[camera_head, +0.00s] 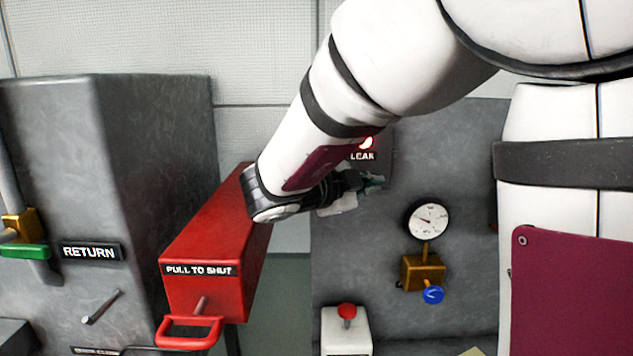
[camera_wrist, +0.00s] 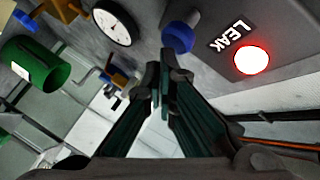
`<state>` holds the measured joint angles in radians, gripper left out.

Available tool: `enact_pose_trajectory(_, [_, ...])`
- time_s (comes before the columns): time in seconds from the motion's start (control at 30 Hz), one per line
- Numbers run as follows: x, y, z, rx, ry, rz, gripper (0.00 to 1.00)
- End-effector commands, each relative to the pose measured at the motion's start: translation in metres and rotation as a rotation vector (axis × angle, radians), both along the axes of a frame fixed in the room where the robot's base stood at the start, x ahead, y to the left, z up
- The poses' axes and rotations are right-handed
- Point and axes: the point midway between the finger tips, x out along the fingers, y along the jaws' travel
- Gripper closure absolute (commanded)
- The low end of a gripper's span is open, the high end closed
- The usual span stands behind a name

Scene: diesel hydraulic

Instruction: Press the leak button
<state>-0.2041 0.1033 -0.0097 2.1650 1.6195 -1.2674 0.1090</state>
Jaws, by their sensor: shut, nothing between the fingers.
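The LEAK label (camera_head: 363,156) is on the grey panel, with a red glowing lamp (camera_head: 366,143) above it. In the wrist view the lit lamp (camera_wrist: 252,60) is at upper right and the label (camera_wrist: 230,34) beside it. A blue round button (camera_wrist: 180,38) sticks out of the panel on the label's other side. My gripper (camera_head: 372,181) is just below the label in the head view and hides the button there. In the wrist view my gripper (camera_wrist: 162,78) is shut and empty, its tips pointing near the blue button. I cannot tell whether they touch.
A red box (camera_head: 212,245) marked PULL TO SHUT stands left below my arm. A pressure gauge (camera_head: 429,220) with a brass valve (camera_head: 423,272) and blue knob (camera_head: 433,295) is to the right. A red-topped button (camera_head: 347,311) is below. A green cylinder (camera_wrist: 38,62) shows in the wrist view.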

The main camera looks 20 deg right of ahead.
Motion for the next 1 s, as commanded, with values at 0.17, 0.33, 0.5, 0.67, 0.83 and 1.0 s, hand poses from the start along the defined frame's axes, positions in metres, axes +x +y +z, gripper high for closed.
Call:
enact_pose_trajectory(0.17, [0.0001,0.0,-0.0001,0.0,0.0,0.0,1.0])
enact_pose_trajectory(0.33, [0.0011,-0.0005,-0.0002,0.0,0.0,0.0,1.0])
enact_pose_trajectory(0.5, [0.0028,-0.0012,-0.0002,0.0,0.0,0.0,1.0])
enact_pose_trajectory(0.67, [0.0044,-0.0019,-0.0002,0.0,0.0,0.0,1.0])
enact_pose_trajectory(0.83, [0.0062,-0.0026,-0.0001,0.0,0.0,0.0,1.0])
enact_pose_trajectory(1.0, [0.0081,-0.0033,-0.0002,0.0,0.0,0.0,1.0])
